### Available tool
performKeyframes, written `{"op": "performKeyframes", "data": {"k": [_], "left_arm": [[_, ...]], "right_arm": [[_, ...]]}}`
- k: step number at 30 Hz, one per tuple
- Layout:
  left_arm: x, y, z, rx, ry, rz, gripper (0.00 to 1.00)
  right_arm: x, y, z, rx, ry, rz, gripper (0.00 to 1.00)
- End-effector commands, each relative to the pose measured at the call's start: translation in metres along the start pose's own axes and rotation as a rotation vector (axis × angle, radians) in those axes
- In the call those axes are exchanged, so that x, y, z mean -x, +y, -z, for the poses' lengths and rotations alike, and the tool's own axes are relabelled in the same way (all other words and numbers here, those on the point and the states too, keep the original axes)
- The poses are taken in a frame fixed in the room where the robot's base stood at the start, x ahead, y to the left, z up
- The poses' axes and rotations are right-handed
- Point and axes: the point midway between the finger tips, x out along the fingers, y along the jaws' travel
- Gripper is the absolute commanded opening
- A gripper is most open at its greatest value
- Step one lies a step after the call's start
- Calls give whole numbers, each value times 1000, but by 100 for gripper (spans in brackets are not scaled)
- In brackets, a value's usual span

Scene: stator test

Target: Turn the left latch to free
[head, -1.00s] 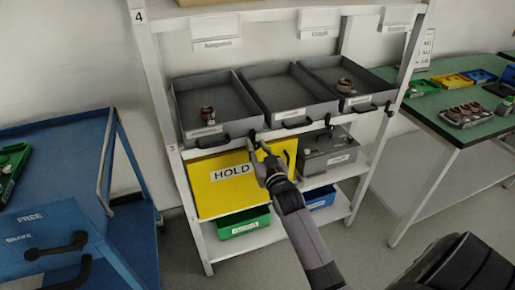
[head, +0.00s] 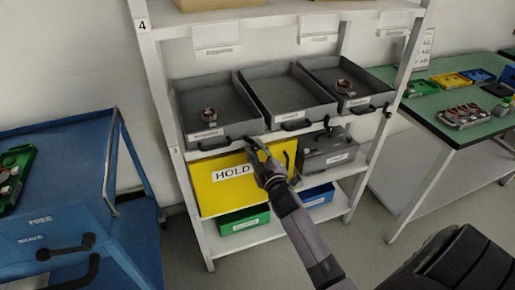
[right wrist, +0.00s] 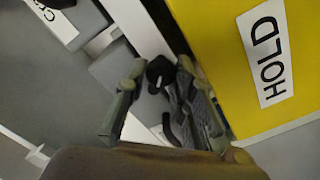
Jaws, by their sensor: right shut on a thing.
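The left latch (right wrist: 158,72) is a small black knob on the shelf's front edge, between the left and middle trays. In the right wrist view it sits between the two fingers of my right gripper (right wrist: 157,78), which is shut on it. In the head view the right gripper (head: 258,152) is at the shelf edge, at the upper edge of the yellow HOLD panel (head: 215,195), and largely hides this latch. Its exact angle is hard to tell. Another black latch (head: 327,122) hangs between the middle and right trays. My left gripper is not in view.
Three grey trays stand above: left (head: 183,118), middle (head: 262,100) and right (head: 325,80). A grey case (head: 325,150), a green bin (head: 243,222) and a blue bin (head: 317,197) sit below. A blue cart (head: 70,160) with a black lever stands left, a green table (head: 440,95) right.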

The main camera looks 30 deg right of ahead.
Motion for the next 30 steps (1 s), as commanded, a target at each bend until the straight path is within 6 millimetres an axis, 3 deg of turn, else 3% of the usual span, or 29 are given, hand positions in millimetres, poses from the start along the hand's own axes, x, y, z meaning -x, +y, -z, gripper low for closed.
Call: {"op": "performKeyframes", "data": {"k": [18, 30], "left_arm": [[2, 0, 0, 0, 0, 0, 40], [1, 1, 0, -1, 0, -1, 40]], "right_arm": [[0, -2, -1, 563, 1, 1, 0], [0, -3, -1, 770, 2, 0, 0]]}}
